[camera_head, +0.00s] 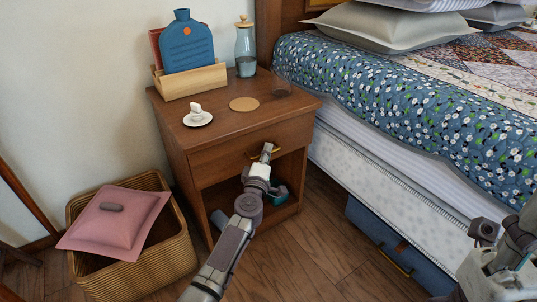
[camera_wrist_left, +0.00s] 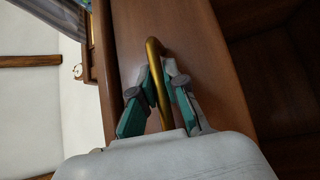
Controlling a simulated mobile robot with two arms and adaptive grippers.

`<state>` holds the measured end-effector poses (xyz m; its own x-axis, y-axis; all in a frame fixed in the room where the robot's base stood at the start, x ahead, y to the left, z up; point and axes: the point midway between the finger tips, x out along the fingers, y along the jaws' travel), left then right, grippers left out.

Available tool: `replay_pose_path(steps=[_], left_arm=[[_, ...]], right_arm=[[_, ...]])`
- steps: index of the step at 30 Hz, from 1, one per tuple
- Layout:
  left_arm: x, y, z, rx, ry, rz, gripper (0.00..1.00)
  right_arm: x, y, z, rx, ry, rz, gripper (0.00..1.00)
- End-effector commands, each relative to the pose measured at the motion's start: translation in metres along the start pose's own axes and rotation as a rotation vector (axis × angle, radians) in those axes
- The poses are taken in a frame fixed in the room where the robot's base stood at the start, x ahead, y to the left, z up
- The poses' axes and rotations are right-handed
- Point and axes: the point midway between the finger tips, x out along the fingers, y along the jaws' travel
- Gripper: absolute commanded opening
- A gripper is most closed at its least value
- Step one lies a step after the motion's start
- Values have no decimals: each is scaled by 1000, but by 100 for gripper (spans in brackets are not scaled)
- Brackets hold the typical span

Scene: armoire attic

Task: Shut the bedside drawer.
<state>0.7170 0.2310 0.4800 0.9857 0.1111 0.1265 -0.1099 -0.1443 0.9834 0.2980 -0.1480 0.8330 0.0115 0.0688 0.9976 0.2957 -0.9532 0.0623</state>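The wooden bedside table (camera_head: 215,135) stands between the wall and the bed. Its drawer (camera_head: 222,168) sits under the top, and no inside of the drawer shows. I cannot tell whether the front is fully flush. The brass handle (camera_head: 256,155) on its front is partly covered by my left gripper (camera_head: 266,152). In the left wrist view, my left gripper (camera_wrist_left: 161,68) has its two fingers closed in on the brass handle (camera_wrist_left: 153,45), one on each side. My right gripper (camera_head: 487,235) is partly in view at the lower right, away from the table; its fingers are unclear.
A wicker basket (camera_head: 160,262) with a pink cushion (camera_head: 112,222) stands left. A blue underbed drawer (camera_head: 372,238) is right.

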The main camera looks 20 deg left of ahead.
Motion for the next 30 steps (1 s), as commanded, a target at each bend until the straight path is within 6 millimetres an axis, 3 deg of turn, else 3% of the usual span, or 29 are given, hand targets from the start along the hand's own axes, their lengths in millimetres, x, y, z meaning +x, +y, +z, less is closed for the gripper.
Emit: replay_pose_path(steps=[1,4,16,20,30], left_arm=[[2,2,-4,2,8,3,21],[1,1,-4,2,7,2,37],[-5,0,-1,0,3,0,37],[-24,-1,0,-5,3,-1,37],[-94,0,-2,3,3,0,37]], right_arm=[[0,0,-1,0,1,0,37],[0,0,-1,0,1,0,37],[1,0,-2,0,3,3,37],[1,0,-1,0,2,2,37],[0,0,-1,0,1,1,37]])
